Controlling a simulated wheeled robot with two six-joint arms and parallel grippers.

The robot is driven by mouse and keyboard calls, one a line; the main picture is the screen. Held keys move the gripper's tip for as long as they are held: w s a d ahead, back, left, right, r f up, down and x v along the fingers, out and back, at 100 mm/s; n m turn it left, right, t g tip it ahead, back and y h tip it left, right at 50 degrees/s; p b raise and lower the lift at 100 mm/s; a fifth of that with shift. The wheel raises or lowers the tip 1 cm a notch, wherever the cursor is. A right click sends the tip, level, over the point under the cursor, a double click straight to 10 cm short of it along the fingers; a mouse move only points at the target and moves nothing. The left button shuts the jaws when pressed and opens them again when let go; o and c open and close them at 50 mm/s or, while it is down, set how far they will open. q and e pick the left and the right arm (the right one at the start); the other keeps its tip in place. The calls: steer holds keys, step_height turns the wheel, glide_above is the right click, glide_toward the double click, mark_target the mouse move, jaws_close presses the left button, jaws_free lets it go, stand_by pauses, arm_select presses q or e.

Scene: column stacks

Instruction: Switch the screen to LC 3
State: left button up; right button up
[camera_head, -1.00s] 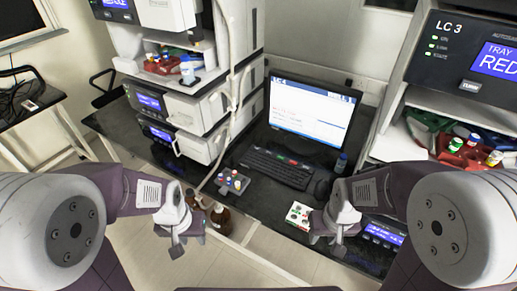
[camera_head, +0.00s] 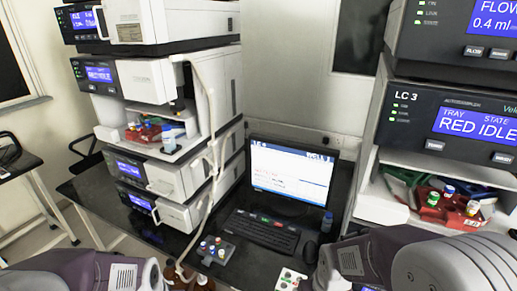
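The screen (camera_head: 291,174) stands lit on the bench between the two column stacks. It shows a white page with a blue header; the header text is too small to read for sure. The black keyboard (camera_head: 261,231) lies in front of it, with a few green and red keys. The right stack carries the label LC 3 (camera_head: 402,119) beside a blue display reading RED IDLE (camera_head: 477,125). My left and right arms reach in at the lower corners, but the fingers of both grippers are below the frame.
A small rack of vials (camera_head: 216,250) sits left of the keyboard, and a white card of vials (camera_head: 290,279) lies at the front edge. Brown bottles (camera_head: 203,283) are at lower left. The left stack (camera_head: 175,170) has a hanging tube.

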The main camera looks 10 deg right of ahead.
stand_by(0.4)
jaws_close()
stand_by(1.5)
